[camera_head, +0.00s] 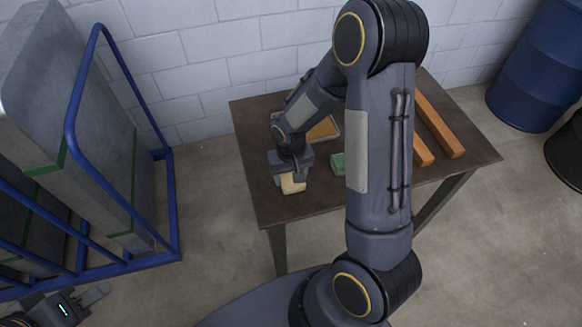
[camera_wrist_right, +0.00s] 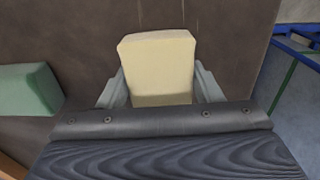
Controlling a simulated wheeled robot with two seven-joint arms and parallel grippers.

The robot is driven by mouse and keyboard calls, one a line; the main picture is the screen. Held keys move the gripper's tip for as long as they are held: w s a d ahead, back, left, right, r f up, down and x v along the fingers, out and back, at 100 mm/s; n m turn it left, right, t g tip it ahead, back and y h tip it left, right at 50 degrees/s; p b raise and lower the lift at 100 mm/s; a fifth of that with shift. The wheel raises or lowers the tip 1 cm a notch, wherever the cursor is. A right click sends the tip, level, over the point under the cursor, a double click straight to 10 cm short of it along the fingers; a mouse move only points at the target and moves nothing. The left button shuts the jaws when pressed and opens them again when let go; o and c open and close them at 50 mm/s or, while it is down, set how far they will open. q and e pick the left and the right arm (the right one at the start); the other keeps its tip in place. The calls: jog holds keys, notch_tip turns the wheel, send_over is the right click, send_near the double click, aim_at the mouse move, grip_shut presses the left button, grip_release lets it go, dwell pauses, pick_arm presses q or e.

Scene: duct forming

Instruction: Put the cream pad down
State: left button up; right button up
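The cream pad (camera_wrist_right: 157,65) is a pale block between the two fingers of my right gripper (camera_wrist_right: 158,84) in the right wrist view. The fingers lie against its two sides, so the gripper is shut on it. In the head view the pad (camera_head: 292,184) shows below my right gripper (camera_head: 291,174), over the left front part of the brown table (camera_head: 285,210). I cannot tell whether the pad touches the tabletop. My left gripper (camera_head: 93,299) is at the lower left of the head view, away from the table; its opening is unclear.
A green block (camera_head: 338,163) lies right of the pad, also in the wrist view (camera_wrist_right: 28,90). An orange-brown piece (camera_head: 323,128) lies behind and orange bars (camera_head: 440,127) lie right. A blue-framed cart (camera_head: 173,215) with grey panels stands left. Blue barrel (camera_head: 535,75) stands right.

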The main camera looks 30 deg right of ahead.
aim_at(291, 174)
jog(key=shift+o, duration=0.3)
notch_tip(291, 174, up, 11)
jog(key=p, duration=0.1)
jog(key=s+a+r+t+y, duration=0.2)
jog(key=s+r, duration=0.4)
jog(key=s, duration=0.2)
jog(key=s+a+r+n+t+y, duration=0.1)
jog(key=s+a+r+t, duration=0.1)
jog(key=s+r, duration=0.4)
jog(key=shift+s+t+y, duration=0.4)
jog(key=shift+s+t, duration=0.3)
jog(key=shift+s, duration=0.65)
